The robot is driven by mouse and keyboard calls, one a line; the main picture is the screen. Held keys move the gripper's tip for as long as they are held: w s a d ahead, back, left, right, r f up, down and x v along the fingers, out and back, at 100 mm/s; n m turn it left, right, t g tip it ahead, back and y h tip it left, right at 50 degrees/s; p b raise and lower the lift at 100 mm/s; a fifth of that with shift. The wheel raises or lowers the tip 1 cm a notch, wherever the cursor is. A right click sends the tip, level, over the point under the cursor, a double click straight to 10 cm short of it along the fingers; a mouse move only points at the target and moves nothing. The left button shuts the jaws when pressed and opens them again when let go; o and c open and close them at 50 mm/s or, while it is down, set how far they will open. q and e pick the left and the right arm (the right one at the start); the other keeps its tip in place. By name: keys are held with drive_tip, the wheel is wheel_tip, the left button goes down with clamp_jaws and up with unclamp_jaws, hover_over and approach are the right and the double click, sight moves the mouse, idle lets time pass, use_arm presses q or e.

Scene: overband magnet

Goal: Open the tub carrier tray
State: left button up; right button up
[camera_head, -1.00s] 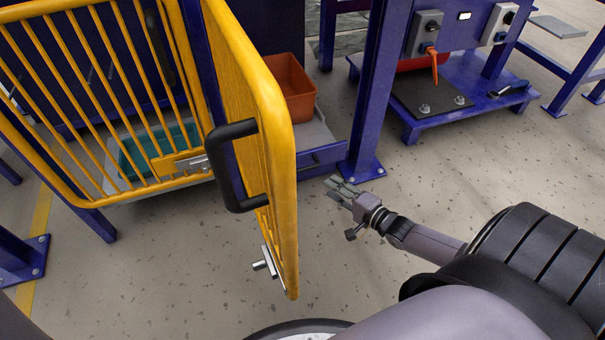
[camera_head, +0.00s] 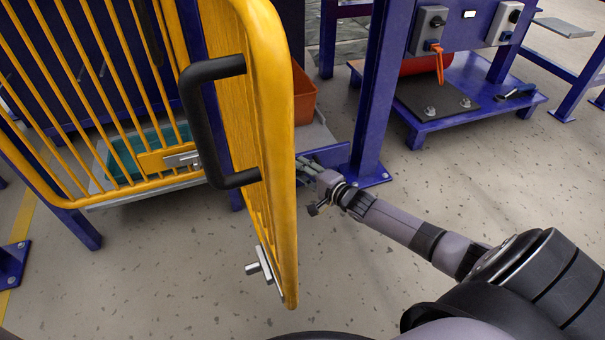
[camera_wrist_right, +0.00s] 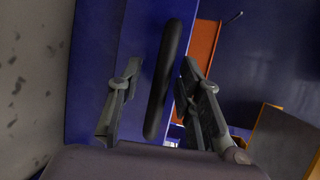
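The tub carrier tray shows in the head view as a grey deck (camera_head: 318,138) with a blue front (camera_head: 332,154), low behind the yellow gate door. An orange tub (camera_head: 303,92) stands on it, partly hidden by the door. My right gripper (camera_head: 305,165) is at the tray front, its fingertips partly hidden by the door's edge. In the right wrist view, its fingers (camera_wrist_right: 158,85) are open on either side of a black bar handle (camera_wrist_right: 163,80) on a blue panel (camera_wrist_right: 95,65). I cannot tell whether they touch it. My left gripper is not in view.
The yellow gate door (camera_head: 283,180), with a black handle (camera_head: 198,120) and a latch (camera_head: 262,265), stands close left of my right gripper. A blue post (camera_head: 373,100) rises close behind it. A teal tub (camera_head: 150,148) sits behind the yellow bars.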

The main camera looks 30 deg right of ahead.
drive_tip(key=shift+c, duration=0.2)
clamp_jaws()
idle(0.6)
